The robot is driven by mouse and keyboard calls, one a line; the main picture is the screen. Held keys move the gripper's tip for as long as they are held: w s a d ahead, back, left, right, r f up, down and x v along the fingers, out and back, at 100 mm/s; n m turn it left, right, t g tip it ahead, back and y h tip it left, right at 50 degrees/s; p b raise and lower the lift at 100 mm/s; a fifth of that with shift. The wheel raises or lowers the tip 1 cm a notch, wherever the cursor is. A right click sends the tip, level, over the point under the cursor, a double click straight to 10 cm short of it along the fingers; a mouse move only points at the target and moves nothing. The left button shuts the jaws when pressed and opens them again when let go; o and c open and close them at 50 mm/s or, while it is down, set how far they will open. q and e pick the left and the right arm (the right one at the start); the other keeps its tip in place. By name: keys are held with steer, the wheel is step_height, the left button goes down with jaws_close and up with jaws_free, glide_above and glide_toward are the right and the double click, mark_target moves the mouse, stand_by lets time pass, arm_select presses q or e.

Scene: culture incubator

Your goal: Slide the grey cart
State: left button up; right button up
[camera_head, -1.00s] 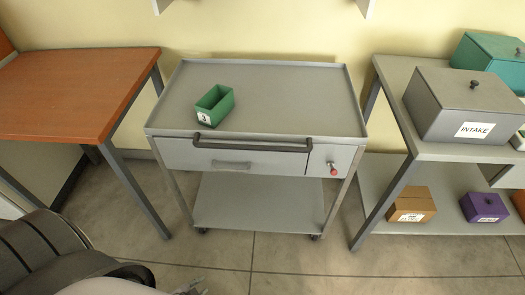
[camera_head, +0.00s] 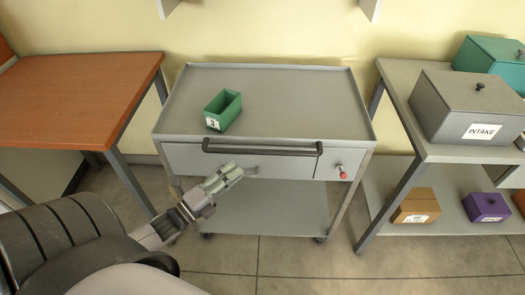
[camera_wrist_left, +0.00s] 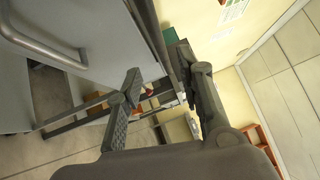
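The grey cart (camera_head: 290,95) stands in the middle of the head view, with a flat rimmed top, a drawer front and a lower shelf. A black bar handle (camera_head: 262,149) runs along its front edge. My left gripper (camera_head: 228,176) is in front of the drawer, just below the bar in the picture; I see no contact. In the left wrist view my left gripper (camera_wrist_left: 165,90) has its fingers apart and looks empty. My right gripper is not in view.
A green open box (camera_head: 223,111) labelled 3 sits on the cart top. A wooden-topped table (camera_head: 75,95) stands to the left. A grey shelf table (camera_head: 400,85) with several lidded boxes stands close on the right. A red knob (camera_head: 343,174) sticks out of the cart front.

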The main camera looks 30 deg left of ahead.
mark_target(262, 151)
arm_select(q)
steer(key=x, duration=1.1)
steer(key=shift+w+p, duration=0.2)
steer(key=shift+p, duration=0.2)
jaws_close()
